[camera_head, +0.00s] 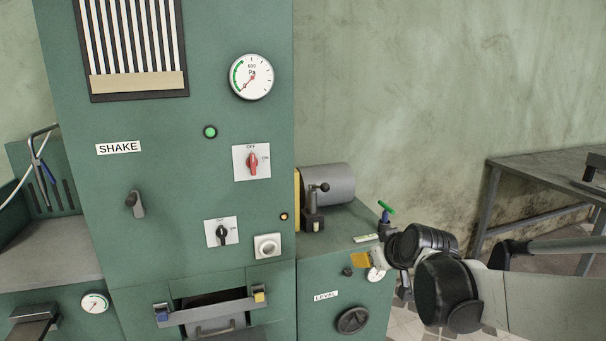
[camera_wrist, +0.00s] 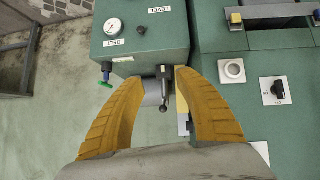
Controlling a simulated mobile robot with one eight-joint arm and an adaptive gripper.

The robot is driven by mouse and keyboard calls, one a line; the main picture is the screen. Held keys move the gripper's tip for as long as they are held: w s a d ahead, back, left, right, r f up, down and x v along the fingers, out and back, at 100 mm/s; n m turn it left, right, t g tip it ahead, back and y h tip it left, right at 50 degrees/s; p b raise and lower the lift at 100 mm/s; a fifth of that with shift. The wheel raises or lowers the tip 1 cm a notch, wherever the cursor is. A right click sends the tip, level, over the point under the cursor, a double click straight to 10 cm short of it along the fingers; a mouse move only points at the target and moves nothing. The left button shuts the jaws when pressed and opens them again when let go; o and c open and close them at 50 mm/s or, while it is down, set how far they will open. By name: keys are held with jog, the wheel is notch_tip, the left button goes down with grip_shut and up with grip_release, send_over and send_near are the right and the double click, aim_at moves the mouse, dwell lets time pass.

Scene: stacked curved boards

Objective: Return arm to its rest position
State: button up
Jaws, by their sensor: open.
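My gripper shows in the wrist view (camera_wrist: 160,82) with its two yellow fingers spread apart and nothing between them that it touches. In the head view my arm reaches in from the right edge, and a yellow finger of my gripper (camera_head: 361,260) shows in front of the lower green cabinet. A black lever with a ball end (camera_head: 314,205) stands on that cabinet beside a grey cylinder (camera_head: 330,184). The lever also shows beyond and between the fingers in the wrist view (camera_wrist: 163,90), apart from them.
The tall green machine (camera_head: 190,100) carries a gauge (camera_head: 251,77), a red switch (camera_head: 252,163), a black switch (camera_head: 222,232) and an open drawer (camera_head: 209,312). A green-handled valve (camera_head: 386,212) stands near my wrist. A grey table (camera_head: 545,160) is at the right, before a bare wall.

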jog(key=s+d+f+m+g+h, duration=0.1)
jog(key=s+m, duration=0.1)
jog(key=s, duration=1.2)
jog(key=s+d+f+m+g+h, duration=0.1)
jog(key=s+d+f+m+g, duration=0.1)
jog(key=s, duration=1.3)
